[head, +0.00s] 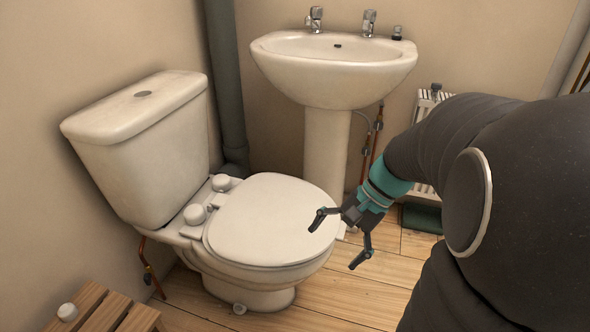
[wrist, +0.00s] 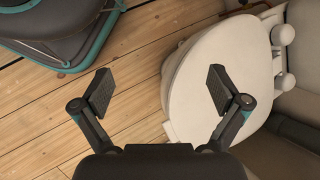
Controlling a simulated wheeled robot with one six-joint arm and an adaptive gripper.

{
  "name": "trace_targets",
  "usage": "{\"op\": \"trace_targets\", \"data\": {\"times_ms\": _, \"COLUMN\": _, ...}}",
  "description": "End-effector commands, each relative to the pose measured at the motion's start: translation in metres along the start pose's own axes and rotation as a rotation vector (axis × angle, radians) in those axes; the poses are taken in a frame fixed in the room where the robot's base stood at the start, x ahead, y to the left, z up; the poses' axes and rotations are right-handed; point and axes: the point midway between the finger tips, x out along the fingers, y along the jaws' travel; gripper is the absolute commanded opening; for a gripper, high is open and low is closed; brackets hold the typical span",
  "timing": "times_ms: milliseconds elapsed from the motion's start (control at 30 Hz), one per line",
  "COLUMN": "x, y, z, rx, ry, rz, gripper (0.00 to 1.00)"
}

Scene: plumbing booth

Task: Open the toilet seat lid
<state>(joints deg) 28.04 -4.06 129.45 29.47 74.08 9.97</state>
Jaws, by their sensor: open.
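The white toilet lid (head: 272,222) lies closed, flat on the bowl, with its hinges (head: 207,198) at the cistern side. My gripper (head: 342,240) is open and empty at the lid's right front edge in the head view. One finger appears over or beside that edge, and I cannot tell whether it touches. In the wrist view the lid (wrist: 225,80) fills the right half, its hinge knobs (wrist: 285,58) at the right. There my gripper (wrist: 160,90) has its fingers wide apart, the right finger overlapping the lid and the left one over floor.
The cistern (head: 150,135) stands against the left wall. A pedestal basin (head: 333,65) is behind the toilet, with a radiator (head: 432,102) to its right. A slatted wooden stool (head: 105,310) is at the front left. Wooden floor (head: 335,295) is clear in front of the bowl.

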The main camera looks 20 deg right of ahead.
Motion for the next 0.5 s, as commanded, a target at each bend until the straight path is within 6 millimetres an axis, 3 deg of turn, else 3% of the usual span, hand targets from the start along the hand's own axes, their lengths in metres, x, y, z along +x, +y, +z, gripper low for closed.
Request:
{"op": "trace_targets", "data": {"times_ms": 33, "x": 0.006, "y": 0.004, "z": -0.017, "rx": 0.077, "ry": -0.054, "rz": -0.038, "gripper": 0.98}}
{"op": "trace_targets", "data": {"times_ms": 267, "x": 0.011, "y": 0.014, "z": -0.079, "rx": 0.379, "ry": -0.282, "rz": -0.246, "gripper": 0.98}}
{"op": "trace_targets", "data": {"times_ms": 500, "x": 0.008, "y": 0.045, "z": -0.154, "rx": 0.652, "ry": -0.512, "rz": -0.510, "gripper": 0.98}}
